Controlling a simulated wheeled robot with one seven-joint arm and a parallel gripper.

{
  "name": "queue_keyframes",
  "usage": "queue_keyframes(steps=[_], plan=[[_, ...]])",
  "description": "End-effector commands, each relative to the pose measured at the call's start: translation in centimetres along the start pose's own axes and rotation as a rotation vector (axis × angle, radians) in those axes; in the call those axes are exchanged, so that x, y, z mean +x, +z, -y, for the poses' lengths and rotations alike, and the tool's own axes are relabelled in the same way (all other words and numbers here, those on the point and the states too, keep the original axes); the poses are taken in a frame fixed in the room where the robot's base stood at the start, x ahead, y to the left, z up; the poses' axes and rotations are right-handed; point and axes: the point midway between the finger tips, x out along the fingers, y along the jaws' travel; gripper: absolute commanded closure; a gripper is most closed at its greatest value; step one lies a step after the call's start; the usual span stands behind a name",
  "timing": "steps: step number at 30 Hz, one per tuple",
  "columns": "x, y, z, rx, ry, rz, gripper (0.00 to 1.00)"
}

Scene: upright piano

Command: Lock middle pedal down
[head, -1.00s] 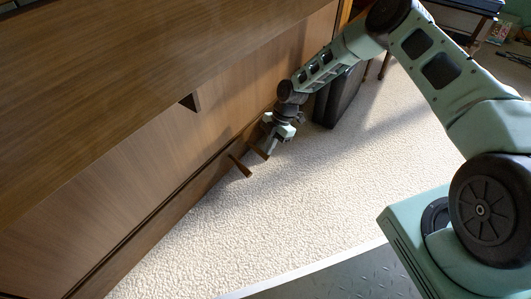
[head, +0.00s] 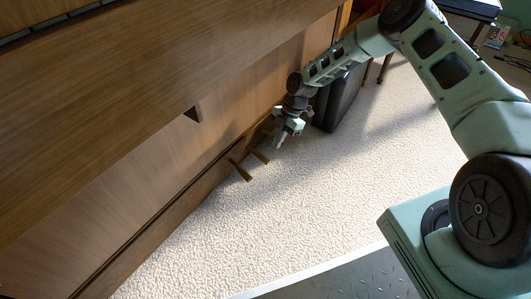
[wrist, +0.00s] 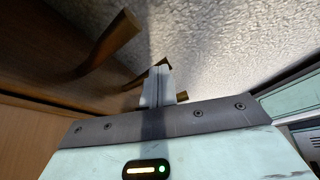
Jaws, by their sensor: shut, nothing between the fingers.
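The piano's wooden pedals stick out low from its front panel above the carpet. In the head view the left pedal (head: 240,170) and middle pedal (head: 258,155) show clearly; the right pedal (head: 267,131) is partly hidden by my gripper. My gripper (head: 279,145) is shut and empty, just right of the middle pedal's end in the picture. In the wrist view the shut fingers (wrist: 158,72) overlap the pedals. One pedal (wrist: 112,38) is large at upper left, another (wrist: 146,76) lies just behind the fingers, and a third (wrist: 182,97) peeks out right of them. Contact cannot be told.
The piano's wooden front (head: 150,160) rises along the left, with a small bracket (head: 192,108) under the overhanging ledge. A dark box-like object (head: 340,98) stands beyond my gripper. Pale carpet (head: 310,210) is clear to the right of the pedals.

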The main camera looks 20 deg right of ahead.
Motion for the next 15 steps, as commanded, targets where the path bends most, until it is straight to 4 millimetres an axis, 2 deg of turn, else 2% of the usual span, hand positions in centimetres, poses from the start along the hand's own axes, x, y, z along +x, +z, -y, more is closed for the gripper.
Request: queue_keyframes(steps=[1,6,10,15], plan=[[-1.7,-0.2,-0.1,0.0,0.003,0.002,1.0],[-5.3,-0.3,-0.1,0.001,0.003,0.001,1.0],[-7.7,-0.2,0.0,0.001,0.002,0.001,1.0],[-9.4,-0.1,0.0,0.0,0.0,0.0,1.0]])
